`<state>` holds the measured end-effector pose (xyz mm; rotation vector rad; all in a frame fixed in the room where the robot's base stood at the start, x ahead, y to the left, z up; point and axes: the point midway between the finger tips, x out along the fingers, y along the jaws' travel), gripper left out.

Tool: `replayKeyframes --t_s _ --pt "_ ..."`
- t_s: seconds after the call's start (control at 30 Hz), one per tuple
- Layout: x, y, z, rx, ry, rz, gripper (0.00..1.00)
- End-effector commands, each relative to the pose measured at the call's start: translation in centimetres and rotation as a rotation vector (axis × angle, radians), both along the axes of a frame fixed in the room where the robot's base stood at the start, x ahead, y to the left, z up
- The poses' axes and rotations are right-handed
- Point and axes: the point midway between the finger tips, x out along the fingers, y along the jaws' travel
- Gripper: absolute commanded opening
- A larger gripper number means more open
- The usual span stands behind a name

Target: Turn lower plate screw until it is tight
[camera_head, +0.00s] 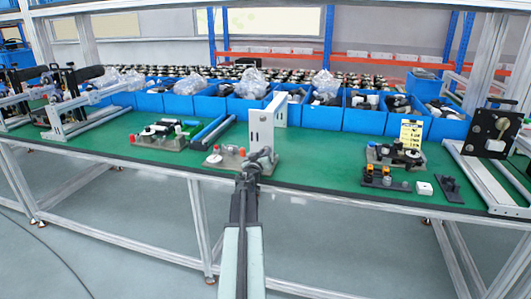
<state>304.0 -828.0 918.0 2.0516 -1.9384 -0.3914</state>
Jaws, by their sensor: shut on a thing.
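A white upright plate (262,126) with small dark marks stands at the middle of the green bench, near its front edge. My gripper (264,155) is at the low front of this plate. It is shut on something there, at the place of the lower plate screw. The screw is too small and too covered by the jaws to make out. My arm comes up from the bottom middle and hides part of the bench edge.
A grey fixture with red parts (226,158) sits just left of the plate. Blue bins (361,120) line the back. A fixture with a yellow card (410,133) stands at right. Green bench (320,165) right of the plate is clear.

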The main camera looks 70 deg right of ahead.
Motion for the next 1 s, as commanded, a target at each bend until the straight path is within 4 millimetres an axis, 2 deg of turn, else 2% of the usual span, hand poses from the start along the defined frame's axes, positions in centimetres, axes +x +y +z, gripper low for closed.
replayKeyframes --t_s 0.4,0.5,0.7,0.73,0.77,1.0 --pt "-0.06 -0.14 0.00 0.042 -0.748 0.001 0.00" --pt "-0.07 -0.16 0.00 0.047 -0.821 0.001 0.00" --pt "-0.10 -0.17 0.00 0.047 -0.828 0.000 0.00" --pt "-0.10 -0.17 0.00 0.047 -0.827 0.000 0.25" --pt "-0.10 -0.17 -0.01 0.047 -0.827 0.000 0.33" --pt "-0.11 -0.18 0.00 0.046 -0.826 0.000 0.35"
